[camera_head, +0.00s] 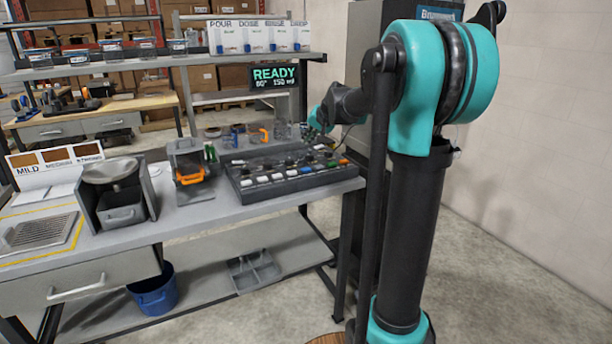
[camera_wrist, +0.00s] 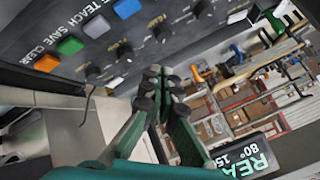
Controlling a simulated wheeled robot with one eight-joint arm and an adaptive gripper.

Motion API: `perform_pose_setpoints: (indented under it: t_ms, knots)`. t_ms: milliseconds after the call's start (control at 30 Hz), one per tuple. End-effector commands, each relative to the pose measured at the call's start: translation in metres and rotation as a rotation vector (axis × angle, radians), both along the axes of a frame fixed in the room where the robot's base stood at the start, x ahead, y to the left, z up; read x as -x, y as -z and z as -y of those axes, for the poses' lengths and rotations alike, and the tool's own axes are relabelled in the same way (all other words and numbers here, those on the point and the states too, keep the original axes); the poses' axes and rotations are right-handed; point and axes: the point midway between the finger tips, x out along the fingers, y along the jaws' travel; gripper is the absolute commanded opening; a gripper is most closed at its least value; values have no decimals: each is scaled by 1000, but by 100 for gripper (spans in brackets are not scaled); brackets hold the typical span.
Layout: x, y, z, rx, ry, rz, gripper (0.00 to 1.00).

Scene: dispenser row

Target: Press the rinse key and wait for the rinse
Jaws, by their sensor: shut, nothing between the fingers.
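The control panel (camera_head: 300,184) is a dark sloped box with a row of coloured keys and knobs, on the right end of the bench. In the wrist view its face (camera_wrist: 60,20) shows an orange key (camera_wrist: 46,63), a green key (camera_wrist: 69,46), a white key (camera_wrist: 97,27) and a blue key (camera_wrist: 127,8), with lettering reading TEACH, SAVE and CLEAR. I cannot make out a rinse label on the panel. My gripper (camera_head: 318,131) is above the panel's back right part, apart from the keys. Its green, black-tipped fingers (camera_wrist: 160,85) are shut and empty. The display (camera_head: 275,77) reads READY.
A grey dispenser with an orange part (camera_head: 195,179) stands left of the panel. Further left are a hopper machine (camera_head: 118,195) and a drain grate (camera_head: 38,233). Cards reading POUR, DOSE, RINSE and DROP (camera_head: 259,36) stand on the shelf. A blue bucket (camera_head: 154,290) is below.

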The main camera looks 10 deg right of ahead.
Motion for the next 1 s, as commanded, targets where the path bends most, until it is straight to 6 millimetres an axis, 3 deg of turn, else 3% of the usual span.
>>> perform_pose_setpoints:
  t_ms: [533, 1000]
  knots:
    - [-5, 3, 0, -7, 4, 4, 0]
    - [-5, 60, 0, -7, 4, 4, 0]
